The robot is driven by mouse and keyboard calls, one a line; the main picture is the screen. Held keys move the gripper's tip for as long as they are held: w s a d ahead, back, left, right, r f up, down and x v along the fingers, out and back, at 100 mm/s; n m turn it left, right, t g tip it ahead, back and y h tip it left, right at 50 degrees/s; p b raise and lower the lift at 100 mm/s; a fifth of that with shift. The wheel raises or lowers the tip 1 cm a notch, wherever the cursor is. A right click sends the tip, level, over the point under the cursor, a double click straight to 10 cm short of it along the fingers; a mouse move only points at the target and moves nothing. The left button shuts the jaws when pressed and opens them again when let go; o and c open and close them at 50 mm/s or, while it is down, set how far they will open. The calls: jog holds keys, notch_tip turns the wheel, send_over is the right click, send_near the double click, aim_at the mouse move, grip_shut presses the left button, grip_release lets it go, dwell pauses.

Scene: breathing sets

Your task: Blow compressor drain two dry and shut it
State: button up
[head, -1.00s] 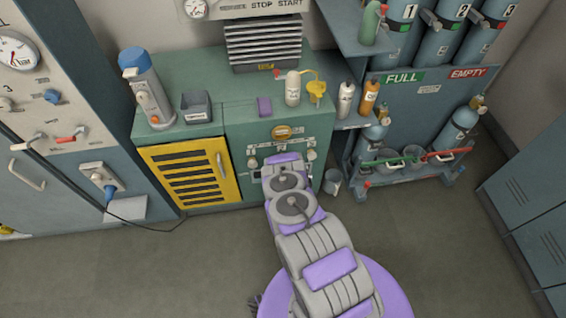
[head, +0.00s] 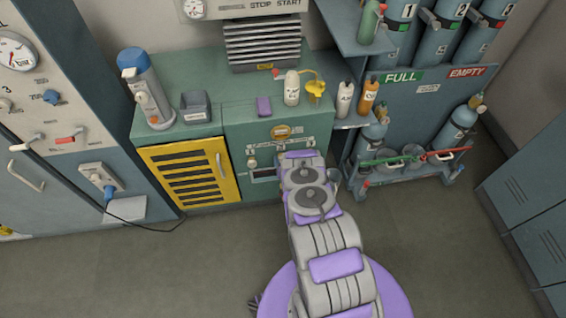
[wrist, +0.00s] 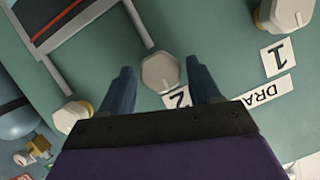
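The drain panel on the green compressor cabinet (head: 232,130) is partly hidden behind my arm in the head view. In the wrist view, a white faceted knob (wrist: 160,73) stands beside a label reading 2 (wrist: 180,98). My gripper (wrist: 160,80) is open, with one dark finger on each side of this knob. I see no clear contact, and the depth between fingertips and knob is hard to tell. Another white knob (wrist: 284,13) is near the label 1 (wrist: 279,56), and a third knob (wrist: 72,116) is at lower left. Part of a DRAIN label (wrist: 268,92) shows at right.
On the cabinet top stand a white bottle with a yellow funnel (head: 315,90) beside it, a purple block (head: 264,106) and a grey bin (head: 195,107). A cylinder trolley (head: 408,170) stands close at right.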

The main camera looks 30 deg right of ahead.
jog(key=shift+o, duration=0.8)
jog(key=p+v, duration=0.5)
jog(key=v, duration=1.2)
jog(key=shift+s, duration=0.15)
